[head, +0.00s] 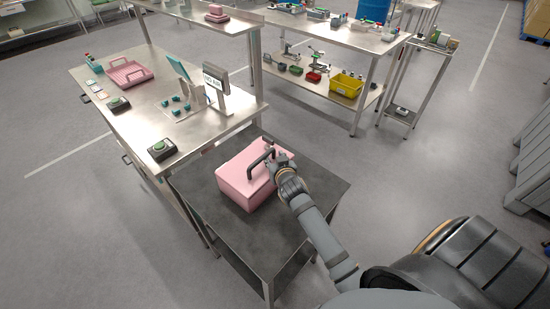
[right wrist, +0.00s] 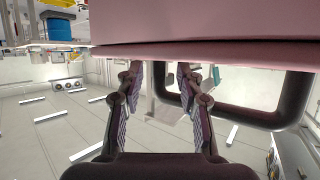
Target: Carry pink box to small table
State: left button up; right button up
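The pink box (head: 245,178) is on or just above the dark top of the small table (head: 230,238); a small gap cannot be ruled out. The box has a dark looped handle (head: 260,160). My right gripper (head: 277,158) is at the box's upper right side, beside the handle. In the right wrist view the pink box (right wrist: 200,22) fills the top and the handle (right wrist: 285,105) loops at right, passing behind one finger. The fingers of the right gripper (right wrist: 158,75) are apart, with no clear grip on the handle. My left gripper is out of view.
A steel workbench (head: 130,120) stands left of the small table, with a pink tray (head: 128,72), a display (head: 215,82) and button boxes (head: 162,150). A shelved bench (head: 335,35) with a yellow bin (head: 346,85) is behind. Floor at right is open; grey crates (head: 530,165) line the edge.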

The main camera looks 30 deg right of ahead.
jog(key=b+v, duration=0.1)
jog(key=v, duration=1.1)
jog(key=shift+b, duration=0.3)
jog(key=shift+a, duration=0.1)
